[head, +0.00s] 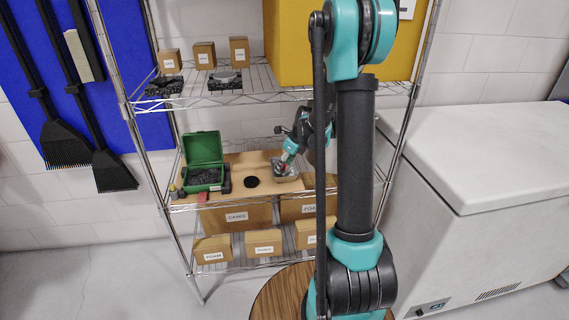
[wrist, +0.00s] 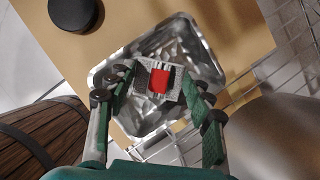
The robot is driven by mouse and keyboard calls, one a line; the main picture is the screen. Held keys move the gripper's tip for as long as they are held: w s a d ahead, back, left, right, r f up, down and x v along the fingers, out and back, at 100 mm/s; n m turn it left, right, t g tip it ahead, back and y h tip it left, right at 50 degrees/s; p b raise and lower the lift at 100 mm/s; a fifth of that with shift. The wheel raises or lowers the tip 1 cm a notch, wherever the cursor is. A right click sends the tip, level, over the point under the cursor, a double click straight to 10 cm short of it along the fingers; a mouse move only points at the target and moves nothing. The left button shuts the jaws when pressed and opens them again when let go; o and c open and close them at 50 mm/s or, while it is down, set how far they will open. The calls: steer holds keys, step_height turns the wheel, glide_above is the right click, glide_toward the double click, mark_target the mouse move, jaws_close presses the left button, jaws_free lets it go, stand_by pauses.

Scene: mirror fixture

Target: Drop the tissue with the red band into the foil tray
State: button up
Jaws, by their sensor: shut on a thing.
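In the wrist view my gripper (wrist: 160,88) is shut on the tissue with the red band (wrist: 158,80), a small whitish piece with a red patch on it. The tissue is between the two fingertips, over the foil tray (wrist: 205,62), a shiny crumpled silver tray. I cannot tell how far it is above the tray floor. In the head view my gripper (head: 284,165) reaches down to the foil tray (head: 290,176), which sits on a tan board on the middle shelf. The tissue is too small to make out clearly there.
A black disc (head: 251,182) lies on the tan board (head: 234,190) left of the tray. An open green box (head: 203,150) with dark contents stands further left. Cardboard boxes (head: 236,216) fill the shelf below. A white chest freezer (head: 490,150) stands right of the rack.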

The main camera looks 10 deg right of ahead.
steer(key=shift+f, duration=0.2)
steer(key=o, duration=1)
